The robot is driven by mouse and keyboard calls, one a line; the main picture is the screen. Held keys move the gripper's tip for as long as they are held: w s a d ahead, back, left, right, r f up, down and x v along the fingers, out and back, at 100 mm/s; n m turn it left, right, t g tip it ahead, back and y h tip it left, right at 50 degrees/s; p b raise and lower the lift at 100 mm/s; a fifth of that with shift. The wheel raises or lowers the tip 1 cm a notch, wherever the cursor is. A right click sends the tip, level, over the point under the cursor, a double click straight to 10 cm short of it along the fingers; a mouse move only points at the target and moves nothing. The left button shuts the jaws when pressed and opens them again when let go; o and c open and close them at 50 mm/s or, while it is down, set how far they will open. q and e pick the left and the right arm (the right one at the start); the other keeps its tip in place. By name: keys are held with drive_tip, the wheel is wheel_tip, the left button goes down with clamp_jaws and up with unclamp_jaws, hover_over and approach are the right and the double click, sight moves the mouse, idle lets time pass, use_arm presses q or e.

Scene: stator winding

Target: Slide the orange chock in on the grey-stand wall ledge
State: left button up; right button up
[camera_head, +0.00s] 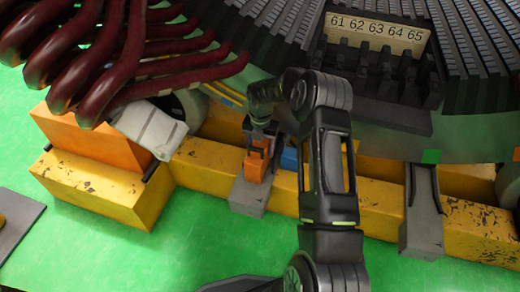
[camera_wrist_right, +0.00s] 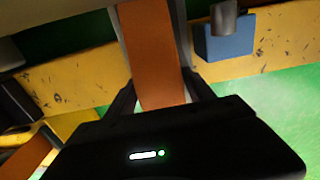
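The orange chock (camera_head: 256,160) stands at the grey stand (camera_head: 249,196) in the middle of the head view, close under the stator's (camera_head: 470,130) curved edge. Whether it rests on the wall ledge cannot be told. My right gripper (camera_head: 262,132) reaches it from above, with the arm coming up from the bottom. In the right wrist view, the chock (camera_wrist_right: 152,55) is a long orange bar between the two dark fingers (camera_wrist_right: 160,92), which appear closed on its sides. Its far end runs out of the picture. My left gripper is not in view.
A yellow, scuffed beam (camera_head: 205,165) runs behind the stand. A blue block (camera_head: 290,158) sits just right of the chock. Another grey stand (camera_head: 424,215) is to the right. A large orange block (camera_head: 88,140) and dark red coils (camera_head: 120,60) are left. Green floor (camera_head: 190,240) in front is clear.

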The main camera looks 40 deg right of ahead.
sight(261, 144)
drive_tip(key=o, duration=0.4)
drive_tip(key=shift+w+d+r, duration=0.1)
drive_tip(key=shift+d, duration=0.05)
drive_tip(key=shift+c, duration=0.2)
drive_tip(key=shift+r, duration=0.25)
wheel_tip(261, 144, up, 7)
drive_tip(key=p, duration=0.3)
drive_tip(key=shift+r, duration=0.2)
